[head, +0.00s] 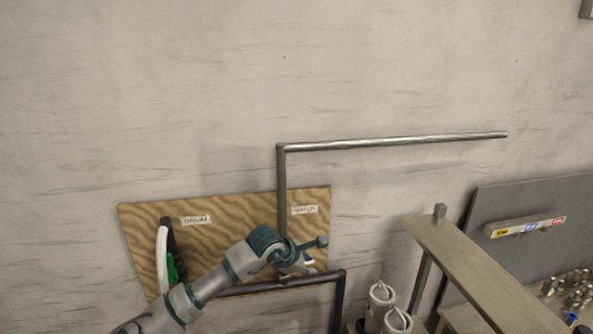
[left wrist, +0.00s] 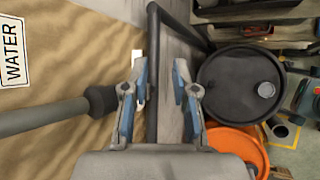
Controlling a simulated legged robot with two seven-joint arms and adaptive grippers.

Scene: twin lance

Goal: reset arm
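My left arm comes in from the lower left in the head view, and its left gripper (head: 306,264) is in front of the wooden board (head: 225,240). In the left wrist view the left gripper's blue fingers (left wrist: 160,68) stand apart with nothing held between them. A dark pipe (left wrist: 153,75) runs behind the gap; I cannot tell how far beyond the fingertips it is. My right arm and gripper are in neither view.
A metal pipe (head: 400,141) rises by the board and bends right along the wall. A white and green hose-like item (head: 162,255) hangs on the board. A wooden shelf (head: 475,265) stands right. A black drum (left wrist: 240,80) and orange bucket (left wrist: 238,147) are below.

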